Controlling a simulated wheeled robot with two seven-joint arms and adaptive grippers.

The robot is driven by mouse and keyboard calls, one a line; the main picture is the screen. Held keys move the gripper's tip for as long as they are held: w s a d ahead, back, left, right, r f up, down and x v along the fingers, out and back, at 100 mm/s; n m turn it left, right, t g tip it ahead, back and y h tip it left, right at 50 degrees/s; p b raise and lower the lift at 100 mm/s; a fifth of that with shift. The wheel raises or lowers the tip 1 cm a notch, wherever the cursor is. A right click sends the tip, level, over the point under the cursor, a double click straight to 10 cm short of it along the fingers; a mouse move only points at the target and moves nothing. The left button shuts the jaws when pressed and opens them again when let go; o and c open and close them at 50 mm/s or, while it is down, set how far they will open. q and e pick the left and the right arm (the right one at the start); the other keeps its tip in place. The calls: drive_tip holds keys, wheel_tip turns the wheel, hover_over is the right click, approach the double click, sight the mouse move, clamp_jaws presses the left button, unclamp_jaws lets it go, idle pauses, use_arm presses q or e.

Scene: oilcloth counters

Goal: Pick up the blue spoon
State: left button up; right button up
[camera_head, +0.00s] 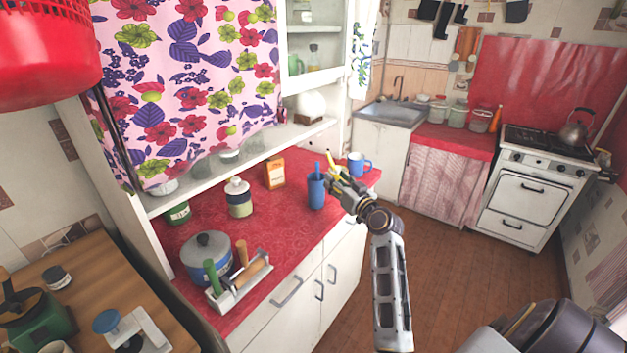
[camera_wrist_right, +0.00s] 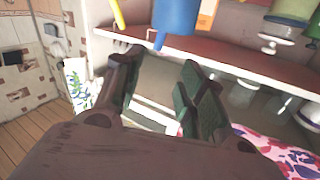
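The blue spoon (camera_head: 317,168) stands upright in a tall blue cup (camera_head: 316,192) on the red counter; only its upper handle shows. In the right wrist view, which looks upside down, the spoon (camera_wrist_right: 160,40) sticks out of the cup (camera_wrist_right: 177,15) just beyond the fingertips. My right gripper (camera_head: 332,181) is close to the right of the cup. In the right wrist view its two fingers (camera_wrist_right: 160,64) are apart with nothing between them. My left gripper is in neither view.
A thin yellow thing (camera_head: 332,162) and a blue mug (camera_head: 361,165) are close behind my right gripper. An orange box (camera_head: 275,173), a cream jar (camera_head: 239,198) and a blue pot (camera_head: 206,258) stand left on the counter (camera_head: 284,230). A shelf (camera_head: 262,143) overhangs its back.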

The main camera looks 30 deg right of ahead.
drive_tip(key=p, duration=0.1)
approach(318, 165)
drive_tip(key=shift+w, duration=1.6)
drive_tip(key=shift+w+d+r, duration=0.1)
drive_tip(key=shift+w+r, duration=0.05)
drive_tip(key=shift+w, duration=0.4)
drive_tip(key=shift+w+d+r, duration=0.1)
drive_tip(key=shift+w, duration=0.5)
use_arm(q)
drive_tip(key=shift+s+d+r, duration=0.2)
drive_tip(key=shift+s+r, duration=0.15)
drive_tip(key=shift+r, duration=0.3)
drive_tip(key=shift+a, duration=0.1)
use_arm(e)
drive_tip(key=shift+w, duration=0.15)
drive_tip(key=shift+w+d+f+p, duration=0.1)
drive_tip(key=shift+w+p, duration=0.25)
drive_tip(key=shift+w, duration=0.4)
drive_tip(key=shift+w+d+f+p, duration=0.15)
drive_tip(key=shift+w+p, duration=0.15)
drive_tip(key=shift+w, duration=0.5)
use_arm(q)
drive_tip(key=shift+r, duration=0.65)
use_arm(e)
drive_tip(key=shift+w, duration=0.95)
clamp_jaws()
